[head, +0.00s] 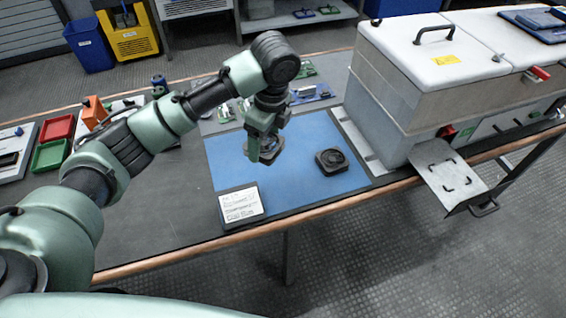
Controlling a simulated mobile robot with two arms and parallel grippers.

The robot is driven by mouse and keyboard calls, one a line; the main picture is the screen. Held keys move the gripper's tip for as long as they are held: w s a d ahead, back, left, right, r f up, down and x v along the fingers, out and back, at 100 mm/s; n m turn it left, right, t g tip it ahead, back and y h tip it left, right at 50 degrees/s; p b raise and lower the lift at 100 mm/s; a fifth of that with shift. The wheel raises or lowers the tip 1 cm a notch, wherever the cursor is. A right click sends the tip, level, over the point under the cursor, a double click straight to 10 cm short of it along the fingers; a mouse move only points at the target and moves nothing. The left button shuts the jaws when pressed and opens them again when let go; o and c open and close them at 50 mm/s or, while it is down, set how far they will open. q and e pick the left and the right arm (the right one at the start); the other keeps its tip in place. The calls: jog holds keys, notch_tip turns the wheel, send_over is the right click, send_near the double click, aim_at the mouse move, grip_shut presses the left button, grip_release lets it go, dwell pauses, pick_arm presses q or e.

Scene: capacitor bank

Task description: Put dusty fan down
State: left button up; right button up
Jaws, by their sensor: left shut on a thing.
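My left gripper (262,148) points down over the middle of the blue mat (232,172) on the workbench. It is shut on a small greyish thing, seemingly the dusty fan (269,156), mostly hidden by the fingers. I cannot tell whether the held fan touches the mat. A second, black square fan (331,161) lies flat on the mat, to the right of the gripper and apart from it. My right gripper is not in view.
A white sign card (241,204) stands at the mat's front left corner. A large white-lidded machine (430,80) with a pulled-out tray (450,178) stands at the right. Green circuit boards (307,69) lie behind the mat. Red (60,128) and green (50,155) bins sit at the left.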

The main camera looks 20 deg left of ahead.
pick_arm(q)
jog(key=w+r+m+t+b, duration=0.1)
jog(key=w+r+m, duration=0.4)
jog(key=m, duration=0.3)
send_near(275, 168)
jog(key=shift+h, duration=0.4)
jog(key=f, duration=0.2)
jog(key=a+f, duration=0.1)
jog(key=f, duration=0.1)
jog(key=w+f, duration=0.1)
jog(key=f, duration=0.1)
jog(key=shift+a, duration=0.2)
jog(key=shift+f, duration=0.2)
jog(key=o, duration=1.4)
notch_tip(275, 168, up, 12)
jog(key=s+d, duration=0.1)
jog(key=shift+s, duration=0.3)
jog(key=shift+r, duration=0.1)
